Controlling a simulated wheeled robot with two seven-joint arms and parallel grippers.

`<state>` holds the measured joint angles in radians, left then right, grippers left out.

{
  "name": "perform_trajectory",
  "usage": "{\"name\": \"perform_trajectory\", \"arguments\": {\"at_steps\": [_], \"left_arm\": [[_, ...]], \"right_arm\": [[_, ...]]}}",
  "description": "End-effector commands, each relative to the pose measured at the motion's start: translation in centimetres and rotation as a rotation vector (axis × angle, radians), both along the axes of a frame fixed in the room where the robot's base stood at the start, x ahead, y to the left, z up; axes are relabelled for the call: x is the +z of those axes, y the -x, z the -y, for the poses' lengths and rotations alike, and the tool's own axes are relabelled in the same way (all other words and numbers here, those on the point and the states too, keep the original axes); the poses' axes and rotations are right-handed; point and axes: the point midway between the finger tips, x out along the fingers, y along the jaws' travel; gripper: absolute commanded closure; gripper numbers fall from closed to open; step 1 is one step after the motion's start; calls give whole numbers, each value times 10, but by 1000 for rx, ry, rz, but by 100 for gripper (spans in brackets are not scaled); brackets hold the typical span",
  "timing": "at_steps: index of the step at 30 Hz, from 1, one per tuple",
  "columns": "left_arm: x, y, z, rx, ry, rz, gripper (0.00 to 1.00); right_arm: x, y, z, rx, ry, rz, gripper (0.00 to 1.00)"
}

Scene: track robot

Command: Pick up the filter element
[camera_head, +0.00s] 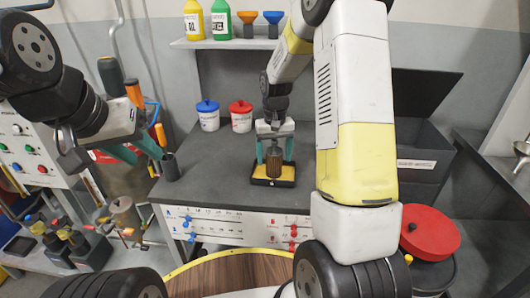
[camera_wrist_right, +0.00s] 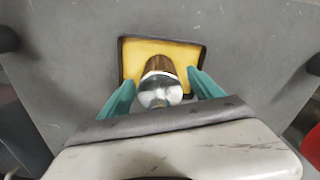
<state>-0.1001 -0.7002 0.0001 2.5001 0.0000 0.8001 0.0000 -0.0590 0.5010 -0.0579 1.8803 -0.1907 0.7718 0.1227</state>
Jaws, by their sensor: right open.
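The filter element (camera_head: 274,161) is a brown cylinder standing upright in a black tray with a yellow inside (camera_head: 261,179) on the grey table. In the right wrist view the filter element (camera_wrist_right: 160,84) shows its shiny metal top and brown side above the yellow tray floor (camera_wrist_right: 186,53). My right gripper (camera_head: 275,156) reaches down over it. Its teal fingers (camera_wrist_right: 160,92) are open, one on each side of the filter element, with gaps visible. My left gripper (camera_head: 138,154) is off to the left, away from the tray, its teal fingers spread apart and empty.
A blue-lidded tub (camera_head: 208,116) and a red-lidded tub (camera_head: 241,117) stand behind the tray. A dark cup with tools (camera_head: 170,168) is at the table's left edge. An open dark box (camera_head: 405,150) stands right. A shelf (camera_head: 225,42) with bottles and funnels hangs above.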

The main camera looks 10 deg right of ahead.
Motion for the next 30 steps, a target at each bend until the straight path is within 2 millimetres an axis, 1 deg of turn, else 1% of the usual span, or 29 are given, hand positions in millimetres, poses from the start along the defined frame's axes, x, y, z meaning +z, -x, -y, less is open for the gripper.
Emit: {"name": "perform_trajectory", "arguments": {"at_steps": [1, 3, 10, 11, 12, 14, 18, 20, 21, 22, 30], "left_arm": [[0, 0, 0, 0, 0, 0, 64], [0, 0, 0, 0, 0, 0, 64], [0, 0, 0, 0, 0, 0, 64], [0, 0, 0, 0, 0, 0, 64], [0, 0, 0, 0, 0, 0, 64], [0, 0, 0, 0, 0, 0, 64], [0, 0, 0, 0, 0, 0, 64], [0, 0, 0, 0, 0, 0, 64], [0, 0, 0, 0, 0, 0, 64], [0, 0, 0, 0, 0, 0, 64], [0, 0, 0, 0, 0, 0, 64]], "right_arm": [[-6, 0, 0, -1, 0, -3, 25], [-11, 0, 0, -1, 0, 0, 25], [-13, 0, 0, -1, 0, 1, 25], [-13, 0, 0, -1, 0, 1, 27], [-13, 0, 0, -1, 0, 1, 35], [-13, 0, 0, -1, 0, 1, 47], [-12, 0, 0, -1, 0, 1, 75], [-12, 0, 0, -1, 0, 1, 86], [-12, 0, 0, -1, 0, 1, 94], [-12, 0, 0, -1, 0, 1, 95], [-10, -1, 0, 0, 0, 2, 95]]}}
